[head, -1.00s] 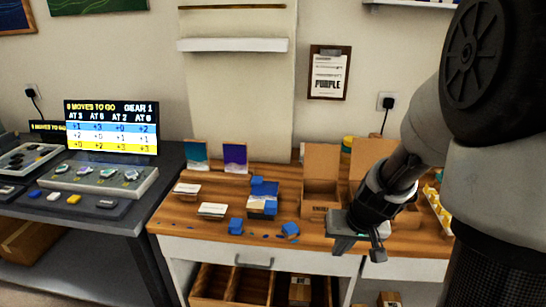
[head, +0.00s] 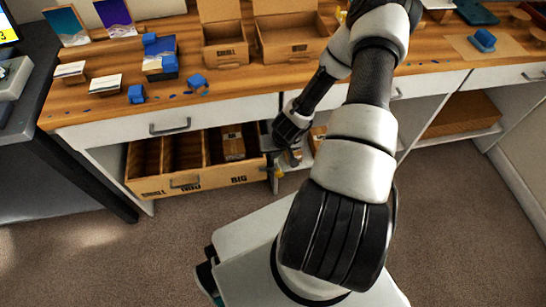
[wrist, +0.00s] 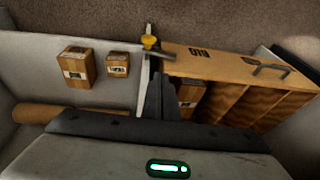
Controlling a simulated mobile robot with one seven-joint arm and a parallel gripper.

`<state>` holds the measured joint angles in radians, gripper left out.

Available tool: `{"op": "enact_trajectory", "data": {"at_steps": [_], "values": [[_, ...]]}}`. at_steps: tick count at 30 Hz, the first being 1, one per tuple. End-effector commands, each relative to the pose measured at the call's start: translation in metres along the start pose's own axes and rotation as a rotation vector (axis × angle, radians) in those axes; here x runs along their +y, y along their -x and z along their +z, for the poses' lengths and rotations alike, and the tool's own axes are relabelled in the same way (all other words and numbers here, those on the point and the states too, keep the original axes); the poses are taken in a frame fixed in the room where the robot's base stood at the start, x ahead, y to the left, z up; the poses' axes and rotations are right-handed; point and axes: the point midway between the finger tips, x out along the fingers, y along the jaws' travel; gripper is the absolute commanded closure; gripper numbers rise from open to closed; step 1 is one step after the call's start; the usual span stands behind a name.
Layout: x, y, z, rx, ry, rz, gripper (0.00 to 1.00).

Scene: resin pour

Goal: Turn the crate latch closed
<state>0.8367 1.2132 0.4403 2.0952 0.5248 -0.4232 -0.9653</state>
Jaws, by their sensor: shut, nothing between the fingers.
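The crate (head: 200,181) is a wooden, drawer-like box with open compartments under the counter, its front marked with words such as SMALL and BIG. In the wrist view its front board (wrist: 225,66) runs to the right. The latch, with a yellow knob (wrist: 149,41), sits on the pale upright beside the crate's BIG end; it also shows in the head view (head: 278,173). A grey bar by the knob reaches toward the crate's corner; its exact turn is unclear. My gripper (wrist: 160,80) is shut and empty, close to the latch; contact cannot be told.
Two small cartons (wrist: 76,67) (wrist: 118,64) stand on the shelf beside the upright, and another carton (head: 233,146) is inside the crate. The counter (head: 110,60) above holds cards, blue blocks and open boxes (head: 224,44). Carpet floor (head: 120,250) in front is clear.

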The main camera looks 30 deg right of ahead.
Motion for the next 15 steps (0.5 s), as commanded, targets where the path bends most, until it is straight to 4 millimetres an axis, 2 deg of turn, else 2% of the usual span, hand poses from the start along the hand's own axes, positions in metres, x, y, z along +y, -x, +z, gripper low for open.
{"op": "enact_trajectory", "data": {"at_steps": [1, 9, 15], "values": [[0.0, -0.013, 0.002, -0.002, -0.003, -0.002, 1.0], [0.0, -0.072, 0.003, -0.002, -0.004, -0.001, 1.0], [-0.003, -0.105, 0.008, -0.003, -0.004, -0.002, 1.0]]}}
